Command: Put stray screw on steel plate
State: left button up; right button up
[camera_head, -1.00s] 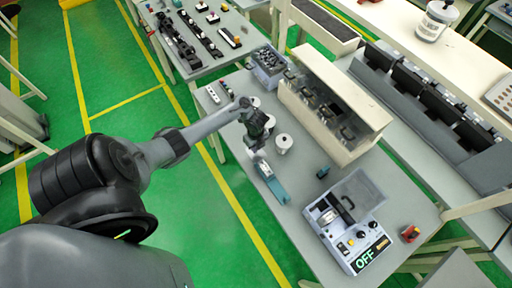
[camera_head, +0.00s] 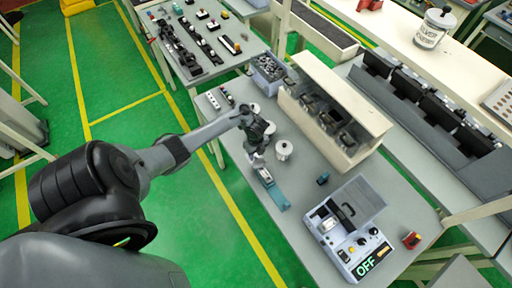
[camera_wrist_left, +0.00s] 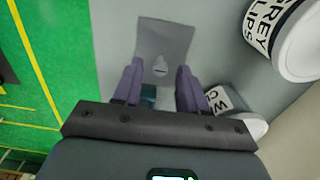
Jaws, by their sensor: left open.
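My left gripper (camera_wrist_left: 160,88) is open over the grey table. It also shows in the head view (camera_head: 258,162), beside the white tubs. In the left wrist view a flat darker grey plate (camera_wrist_left: 168,35) lies beyond and between the fingers. A small pale piece, which looks like the screw (camera_wrist_left: 160,66), shows against the plate's near part, between the fingertips and not gripped. I cannot tell whether it touches the plate. A teal part (camera_wrist_left: 148,92) shows between the fingers, partly hidden by the gripper; it also shows in the head view (camera_head: 273,192). My right gripper is out of view.
A labelled white tub (camera_wrist_left: 288,45) stands close to the right of the fingers, another (camera_wrist_left: 228,108) nearer. An open-lidded box marked OFF (camera_head: 345,228) and a small dark block (camera_head: 323,178) stand further right. A beige rack (camera_head: 335,110) and a screw-filled bin (camera_head: 269,70) stand behind.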

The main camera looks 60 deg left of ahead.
aim_at(256, 155)
pick_arm(q)
notch_tip(256, 155, up, 6)
jog(key=shift+f+p, duration=0.25)
jog(key=shift+p, duration=0.55)
notch_tip(256, 155, up, 5)
jog(key=p, duration=0.4)
jog(key=d+r+n+t, duration=0.1)
jog(key=d+n+t, duration=0.25)
jog(key=d, duration=1.25)
jog(key=s+d+r+n, duration=0.8)
jog(key=s+r+n, duration=0.3)
jog(key=r, duration=0.3)
jog(key=shift+s+d+p, duration=0.4)
jog(key=shift+s, duration=0.25)
jog(key=shift+r+n, duration=0.15)
jog(key=shift+n, duration=0.1)
